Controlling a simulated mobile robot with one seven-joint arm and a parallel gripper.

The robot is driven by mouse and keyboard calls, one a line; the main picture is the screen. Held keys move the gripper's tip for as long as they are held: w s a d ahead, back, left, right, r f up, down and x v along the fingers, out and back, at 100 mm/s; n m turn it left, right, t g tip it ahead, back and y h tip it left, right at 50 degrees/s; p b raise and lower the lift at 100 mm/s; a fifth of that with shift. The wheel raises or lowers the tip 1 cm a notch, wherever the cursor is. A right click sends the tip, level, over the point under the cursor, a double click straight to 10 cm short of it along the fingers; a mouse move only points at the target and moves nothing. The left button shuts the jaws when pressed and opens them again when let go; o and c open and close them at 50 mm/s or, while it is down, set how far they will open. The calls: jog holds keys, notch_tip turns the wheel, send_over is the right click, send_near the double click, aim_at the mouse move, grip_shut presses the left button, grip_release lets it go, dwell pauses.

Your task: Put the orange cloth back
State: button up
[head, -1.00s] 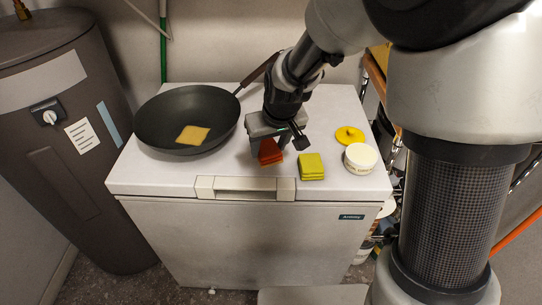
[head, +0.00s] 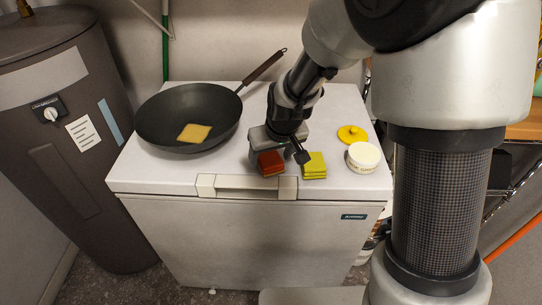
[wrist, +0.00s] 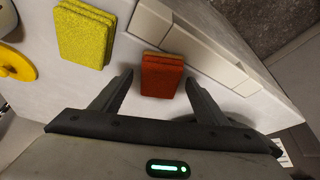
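A small orange-red stack of square cloths (head: 271,162) lies on the white chest top near its front edge. It also shows in the wrist view (wrist: 162,78), between my finger lines and just beyond the fingertips. My gripper (head: 282,157) is low over the chest top, right behind this stack. In the wrist view my gripper (wrist: 157,80) is open, with one finger on each side of the stack and a gap to each. A flat tan-orange square (head: 194,133) lies in the black pan (head: 158,121) at the left.
A yellow-green stack (head: 314,166) stands close to the right of the orange one. A white round tub (head: 363,157) and a yellow lid (head: 352,134) are further right. The chest's front handle (head: 247,187) is just in front. A brown tank (head: 62,140) stands left.

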jog(key=shift+r, duration=0.1)
jog(key=shift+r, duration=0.3)
jog(key=p+v, duration=0.2)
jog(key=v, duration=0.9)
jog(key=s+d+r+m, duration=0.2)
jog(key=s+d+r, duration=0.3)
jog(key=s, duration=0.4)
jog(key=s+d+r+m+t+h, duration=0.1)
jog(key=s+d+r+m, duration=0.1)
jog(key=s+d+r, duration=0.3)
jog(key=s+d, duration=0.2)
jog(key=s, duration=0.2)
jog(key=shift+d+r+h, duration=0.25)
jog(key=shift+r+h, duration=0.05)
jog(key=shift+r, duration=0.05)
